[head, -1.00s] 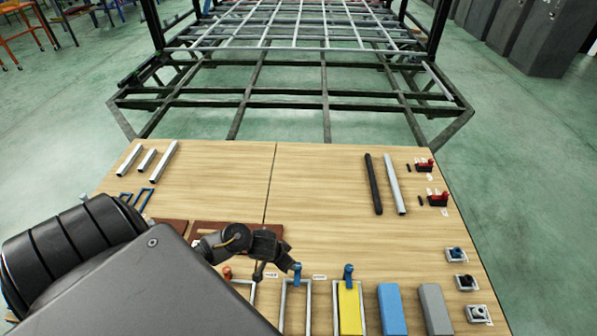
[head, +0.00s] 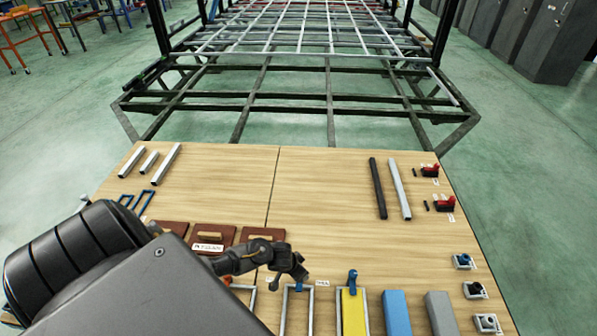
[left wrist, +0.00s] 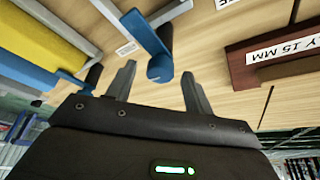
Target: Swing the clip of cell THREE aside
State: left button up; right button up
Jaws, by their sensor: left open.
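A blue clip (left wrist: 160,66) with a rounded end stands on a grey-framed cell (head: 312,305). In the left wrist view its end lies between the two fingers of my left gripper (left wrist: 159,74), which are apart with a gap on either side of it. In the head view my left gripper (head: 291,280) is over the far end of this cell and mostly hides the clip. A small label (head: 322,283) lies beside it, too small to read. A second blue clip (head: 352,280) stands at the yellow-filled cell (head: 353,312). My right gripper is not in view.
A blue block (head: 396,312) and a grey block (head: 441,313) lie to the right. Brown labelled holders (head: 211,237) are left of the gripper. My left arm covers the table's near left. The middle of the table (head: 325,220) is clear.

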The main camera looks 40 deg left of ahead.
pick_arm(q)
jog(key=shift+c, duration=0.4)
jog(key=c, duration=0.9)
